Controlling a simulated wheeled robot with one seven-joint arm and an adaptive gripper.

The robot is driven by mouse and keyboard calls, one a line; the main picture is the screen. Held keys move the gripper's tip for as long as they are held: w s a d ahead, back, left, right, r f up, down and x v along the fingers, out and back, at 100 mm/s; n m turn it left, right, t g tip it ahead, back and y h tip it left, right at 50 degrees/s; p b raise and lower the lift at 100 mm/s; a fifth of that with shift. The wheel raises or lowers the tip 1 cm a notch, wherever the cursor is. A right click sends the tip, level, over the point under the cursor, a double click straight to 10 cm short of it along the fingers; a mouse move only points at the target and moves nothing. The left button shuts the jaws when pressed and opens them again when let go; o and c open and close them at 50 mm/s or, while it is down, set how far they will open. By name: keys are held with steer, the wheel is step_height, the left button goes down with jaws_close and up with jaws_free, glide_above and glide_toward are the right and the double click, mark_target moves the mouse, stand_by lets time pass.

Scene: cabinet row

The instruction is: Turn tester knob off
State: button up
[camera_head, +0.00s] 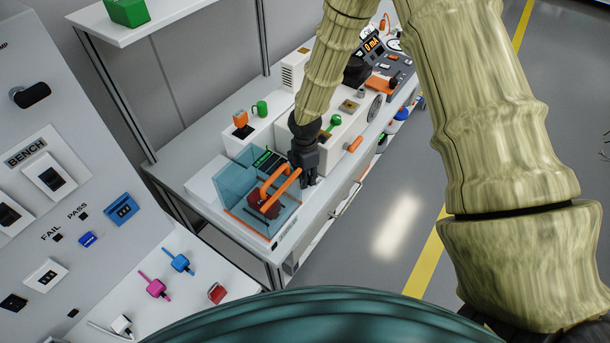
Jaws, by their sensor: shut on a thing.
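My gripper (306,180) points down at the right side of a clear blue-tinted cover (238,186) on the bench. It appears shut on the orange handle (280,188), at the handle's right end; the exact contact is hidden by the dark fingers. A dark red part (265,204) sits under the handle. A tester panel (392,66) with a lit orange "0 mA" display (373,44) stands at the bench's far end, partly behind my arm. Its knob is too small to make out surely.
The white bench (205,160) runs away to the upper right. A green-topped switch (334,121) and an orange knob (355,144) stand behind my gripper. A grey panel marked "BENCH" (27,154) rises at left. The floor at right is clear.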

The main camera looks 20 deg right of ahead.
stand_by(0.4)
steer(key=o, duration=1)
step_height(320, 180, up, 12)
steer(key=shift+r, duration=0.1)
stand_by(0.5)
